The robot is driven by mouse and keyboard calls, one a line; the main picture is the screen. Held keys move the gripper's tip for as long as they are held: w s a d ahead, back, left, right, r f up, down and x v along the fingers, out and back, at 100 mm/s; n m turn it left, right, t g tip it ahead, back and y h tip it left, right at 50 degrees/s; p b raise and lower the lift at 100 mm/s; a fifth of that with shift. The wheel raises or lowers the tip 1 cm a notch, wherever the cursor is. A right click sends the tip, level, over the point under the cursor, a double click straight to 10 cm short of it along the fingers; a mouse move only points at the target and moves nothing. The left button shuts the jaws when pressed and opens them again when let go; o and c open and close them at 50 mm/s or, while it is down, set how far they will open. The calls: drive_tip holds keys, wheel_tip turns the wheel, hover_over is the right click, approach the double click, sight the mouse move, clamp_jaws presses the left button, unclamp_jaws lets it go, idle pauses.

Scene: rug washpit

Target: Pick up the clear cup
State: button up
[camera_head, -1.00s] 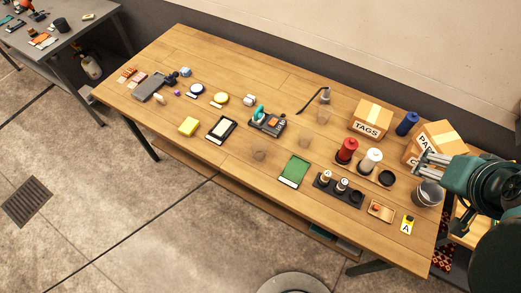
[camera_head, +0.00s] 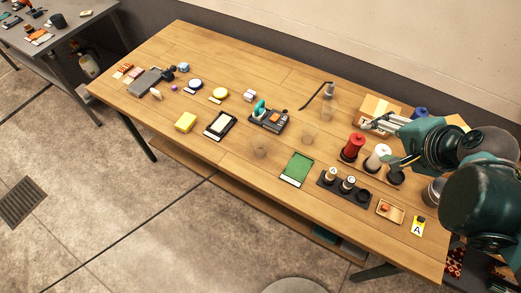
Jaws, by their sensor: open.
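My gripper (camera_head: 376,142) is open and empty, reaching in from the right over the area of the spools and boxes. It is apart from the cups and to their right.
A red spool (camera_head: 354,147) and a white spool (camera_head: 377,158) stand under my gripper. A cardboard box (camera_head: 374,107) is behind it. The green mat (camera_head: 297,167) and a black holder with small bottles (camera_head: 344,187) lie in front. Bare wood surrounds the left cup.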

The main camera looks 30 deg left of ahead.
drive_tip(key=w+a+f+m+g+y+b, duration=0.2)
drive_tip(key=a+f+m+y+b, duration=0.4)
drive_tip(key=a+f, duration=0.8)
drive_tip(key=m+g+y+b, duration=0.3)
drive_tip(key=m+b, duration=0.2)
drive_tip(key=b, duration=0.3)
approach(260, 142)
drive_tip(key=w+a+f, duration=0.1)
drive_tip(key=w+f, duration=0.1)
drive_tip(key=shift+s+a+f+m+g+y+b, duration=0.2)
drive_tip(key=shift+s+a+m+g+y+b, duration=0.15)
drive_tip(key=shift+s+a, duration=0.25)
drive_tip(key=shift+a, duration=0.1)
drive_tip(key=shift+x, duration=1.1)
drive_tip(key=shift+b+x, duration=0.85)
drive_tip(key=shift+x, duration=1.75)
drive_tip(key=shift+c, duration=0.6)
